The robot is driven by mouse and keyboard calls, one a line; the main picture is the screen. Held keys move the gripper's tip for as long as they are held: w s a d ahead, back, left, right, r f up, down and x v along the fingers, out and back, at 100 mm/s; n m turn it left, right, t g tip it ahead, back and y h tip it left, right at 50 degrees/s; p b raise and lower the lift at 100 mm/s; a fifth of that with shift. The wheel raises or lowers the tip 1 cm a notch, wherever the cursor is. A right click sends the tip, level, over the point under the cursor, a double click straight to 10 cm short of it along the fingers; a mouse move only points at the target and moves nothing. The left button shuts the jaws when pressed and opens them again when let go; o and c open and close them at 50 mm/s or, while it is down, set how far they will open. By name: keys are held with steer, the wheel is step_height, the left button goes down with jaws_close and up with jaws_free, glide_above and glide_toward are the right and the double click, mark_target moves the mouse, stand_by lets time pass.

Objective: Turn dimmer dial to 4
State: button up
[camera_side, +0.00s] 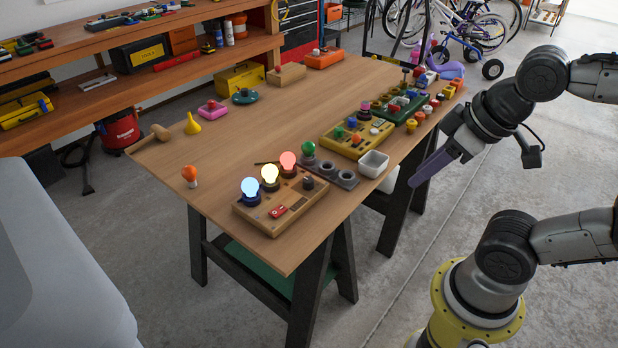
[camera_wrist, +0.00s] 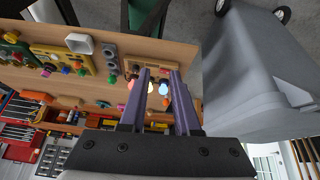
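A wooden lamp board (camera_side: 293,208) lies at the near end of the workbench. It carries three lit bulbs: blue (camera_side: 250,187), yellow (camera_side: 270,175) and red (camera_side: 288,161). A small dark knob (camera_side: 308,183), which looks like the dimmer dial, sits at its right corner. Its setting is too small to read. A red switch (camera_side: 278,210) is on the board's front part. My gripper (camera_side: 414,183) is in the air off the bench's right side, apart from the board. In the wrist view its two purple fingers (camera_wrist: 159,74) are spread and empty, with the board (camera_wrist: 135,65) beyond them.
A dark strip with a green bulb (camera_side: 309,149), a white bin (camera_side: 374,163), and a yellow board (camera_side: 352,141) stand beside the lamp board. An orange bulb (camera_side: 190,174) lies on the left. The middle of the bench (camera_side: 235,130) is mostly clear.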

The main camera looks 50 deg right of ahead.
steer(key=shift+o, duration=1.1)
steer(key=shift+r+n, duration=0.15)
steer(key=shift+n, duration=0.65)
steer(key=shift+o, duration=1.4)
steer(key=w+r+n, duration=0.1)
steer(key=n, duration=0.1)
steer(key=w+r+n, duration=0.1)
steer(key=r+n, duration=0.1)
steer(key=shift+w+r, duration=0.1)
steer(key=w+r+n, duration=0.3)
steer(key=w+n, duration=0.1)
steer(key=n+g, duration=0.5)
steer(key=n, duration=0.5)
glide_above(309, 179)
step_height(309, 179, down, 15)
step_height(309, 179, down, 14)
